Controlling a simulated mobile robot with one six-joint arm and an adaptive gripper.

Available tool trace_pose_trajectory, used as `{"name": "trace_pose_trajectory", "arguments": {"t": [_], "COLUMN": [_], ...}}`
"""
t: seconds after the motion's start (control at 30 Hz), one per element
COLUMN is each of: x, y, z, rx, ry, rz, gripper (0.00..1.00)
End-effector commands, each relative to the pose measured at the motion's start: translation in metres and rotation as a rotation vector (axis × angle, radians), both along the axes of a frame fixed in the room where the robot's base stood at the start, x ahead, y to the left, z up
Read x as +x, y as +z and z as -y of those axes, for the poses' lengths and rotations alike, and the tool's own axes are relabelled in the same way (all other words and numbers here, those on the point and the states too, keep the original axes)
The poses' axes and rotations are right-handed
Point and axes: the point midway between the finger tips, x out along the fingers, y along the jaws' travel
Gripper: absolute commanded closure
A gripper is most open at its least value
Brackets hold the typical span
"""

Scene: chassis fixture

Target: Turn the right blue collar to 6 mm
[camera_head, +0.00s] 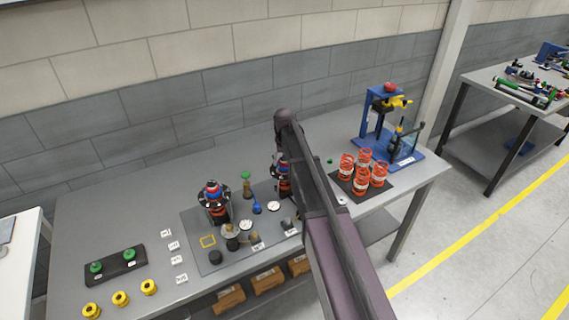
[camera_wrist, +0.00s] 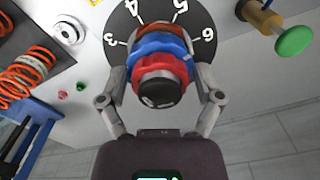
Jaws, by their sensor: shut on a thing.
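The right collar unit (camera_head: 281,178) stands on the dark mat on the bench, mostly hidden behind my arm in the head view. In the wrist view its blue collar (camera_wrist: 156,46) lies between a red ring (camera_wrist: 160,70) with a black end and an orange-brown ring. Behind them is a black dial (camera_wrist: 118,22) with white numbers 3, 4, 5 and 6. My gripper (camera_wrist: 161,75) has one finger on each side of the stack and is shut on the blue collar. Any pointer mark is not visible. The left collar unit (camera_head: 214,197) stands apart.
Orange springs (camera_head: 362,172) on a dark mat and a blue press (camera_head: 385,130) stand right of my arm. Small knobs and discs crowd the mat between the two units.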

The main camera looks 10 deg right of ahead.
Motion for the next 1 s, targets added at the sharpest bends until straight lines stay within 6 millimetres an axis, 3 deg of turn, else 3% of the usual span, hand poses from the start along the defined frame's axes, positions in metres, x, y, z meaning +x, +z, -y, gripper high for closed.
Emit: {"name": "trace_pose_trajectory", "arguments": {"t": [0.2, 0.5, 0.53, 0.57, 1.0], "x": [0.0004, 0.0003, 0.0003, 0.0003, 0.0001], "y": [-0.0003, -0.0003, -0.0003, -0.0003, -0.0001], "z": [0.0000, -0.0001, -0.0001, -0.0001, -0.0001], "rx": [0.000, 0.000, 0.000, 0.000, 0.000], "ry": [-0.130, -0.151, -0.151, -0.150, -0.149], "rz": [0.001, 0.001, 0.001, 0.001, 0.000], "gripper": [0.70, 0.70, 0.10, 0.03, 0.03]}}
